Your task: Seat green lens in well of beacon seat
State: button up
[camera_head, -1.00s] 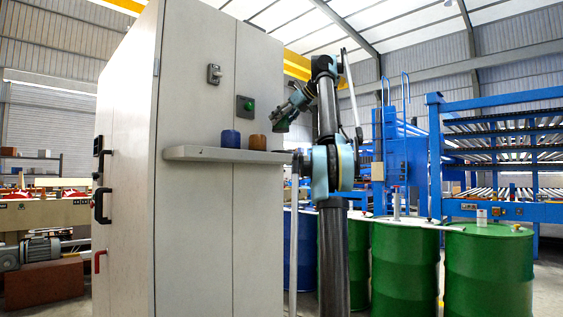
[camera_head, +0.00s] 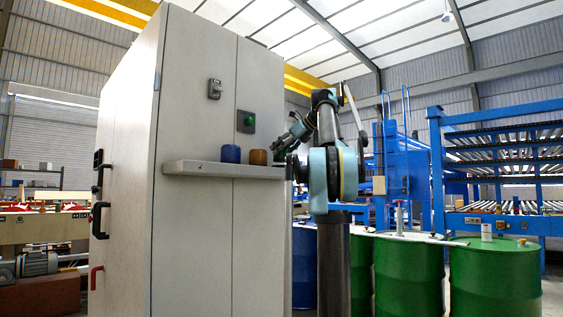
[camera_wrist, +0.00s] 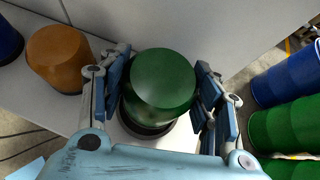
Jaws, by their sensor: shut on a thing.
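The green lens (camera_wrist: 162,82) is a dark green, round-topped cylinder between the two fingers of my gripper (camera_wrist: 160,92) in the wrist view. My gripper is shut on its sides. Below it, a dark round rim, which looks like the beacon seat (camera_wrist: 147,130), shows on the light shelf. The lens covers most of this rim, so the well is hidden and I cannot tell whether the lens touches it. In the head view my gripper (camera_head: 279,150) is low over the shelf's right end, and the lens is hard to make out there.
The shelf (camera_head: 215,170) juts from a grey cabinet (camera_head: 190,90). An amber cylinder (camera_wrist: 58,57) stands just left of my gripper, with a blue one (camera_head: 231,153) further left. The cabinet face is close behind. Green drums (camera_head: 408,275) stand on the floor to the right.

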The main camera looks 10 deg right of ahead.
aim_at(282, 157)
jog(key=shift+f, duration=1.7)
jog(key=o, duration=1.1)
jog(key=v, duration=1.2)
jog(key=shift+a+r, duration=0.1)
jog(key=shift+a, duration=0.05)
